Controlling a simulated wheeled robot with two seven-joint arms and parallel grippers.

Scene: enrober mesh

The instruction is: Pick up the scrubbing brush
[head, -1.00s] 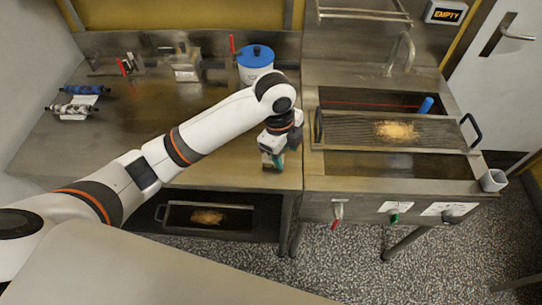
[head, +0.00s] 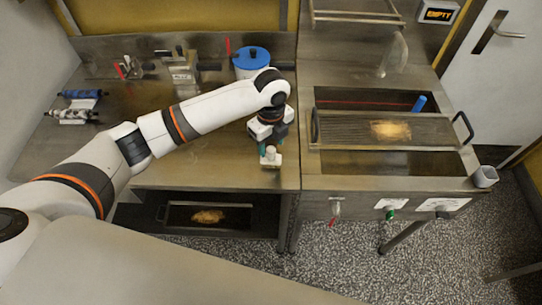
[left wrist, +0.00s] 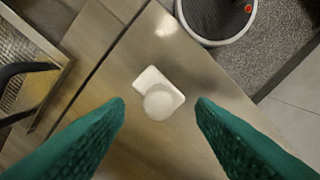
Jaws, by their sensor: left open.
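The scrubbing brush, a white block with a round white knob on top (head: 271,157), lies near the front edge of the steel counter, just left of the sink. It also shows in the left wrist view (left wrist: 158,97), knob up toward the camera. My left gripper (head: 275,146) is above it, pointing down, with its green fingers apart. In the left wrist view the two fingertips (left wrist: 160,108) are on either side of the knob, with clear gaps, and nothing is held. My right gripper is not in view.
A mesh tray with black handles (head: 350,130) lies across the sink at right. A blue-lidded container (head: 252,64) stands behind my arm. Rollers (head: 76,115) lie at far left. A grey bin (left wrist: 216,38) stands beyond the counter edge. The counter around the brush is clear.

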